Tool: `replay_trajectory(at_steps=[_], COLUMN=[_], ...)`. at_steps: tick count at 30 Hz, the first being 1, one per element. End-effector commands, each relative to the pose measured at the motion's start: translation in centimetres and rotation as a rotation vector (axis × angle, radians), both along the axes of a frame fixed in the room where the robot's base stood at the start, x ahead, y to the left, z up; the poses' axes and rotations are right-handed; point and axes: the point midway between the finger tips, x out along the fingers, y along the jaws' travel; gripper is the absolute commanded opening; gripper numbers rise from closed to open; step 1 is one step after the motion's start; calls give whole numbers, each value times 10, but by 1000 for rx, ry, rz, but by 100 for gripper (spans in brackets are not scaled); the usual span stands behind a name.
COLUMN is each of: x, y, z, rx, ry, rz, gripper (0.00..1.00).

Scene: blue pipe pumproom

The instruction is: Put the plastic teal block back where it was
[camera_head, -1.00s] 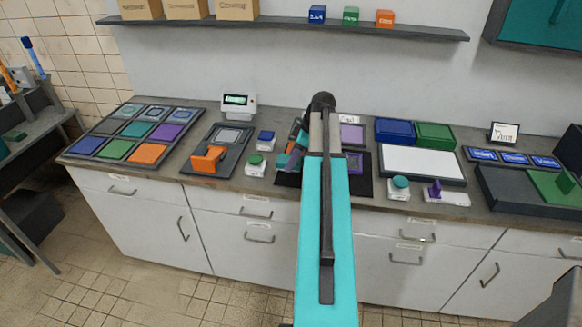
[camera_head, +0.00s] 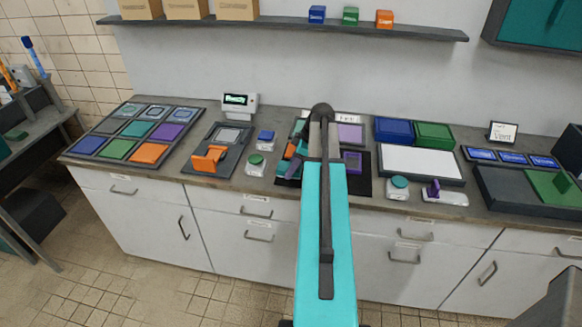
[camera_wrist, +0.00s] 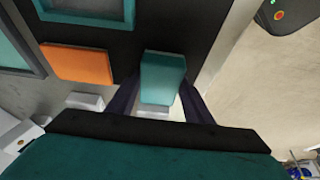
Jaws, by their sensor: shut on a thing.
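The teal block (camera_wrist: 163,72) shows between my gripper's two dark fingers (camera_wrist: 160,95) in the wrist view. My gripper is shut on it, over a dark board (camera_wrist: 190,22). In the head view my gripper (camera_head: 288,168) is at the left part of the dark mat (camera_head: 362,188) on the counter, partly hidden by my arm. The block's underside and any gap to the board cannot be made out.
An orange tile (camera_wrist: 77,64) and a teal-framed panel (camera_wrist: 95,10) lie beside the block. A device with an orange handle (camera_head: 208,158) and a green-topped button (camera_head: 255,162) stand left of the mat. A white tray (camera_head: 422,163) lies to the right.

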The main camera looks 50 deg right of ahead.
Motion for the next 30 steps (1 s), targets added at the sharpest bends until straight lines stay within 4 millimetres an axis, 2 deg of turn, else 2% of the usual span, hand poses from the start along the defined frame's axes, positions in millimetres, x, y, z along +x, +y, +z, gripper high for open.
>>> replay_trajectory(at_steps=[4,5,8,23,30], x=[0,0,0,0,-6], y=[0,0,0,0,-5], z=[-3,-3,-2,2,19], rx=[0,0,0,0,-1], ry=[0,0,0,0,0], rz=[0,0,0,1,0], gripper=[26,48,65,65,65])
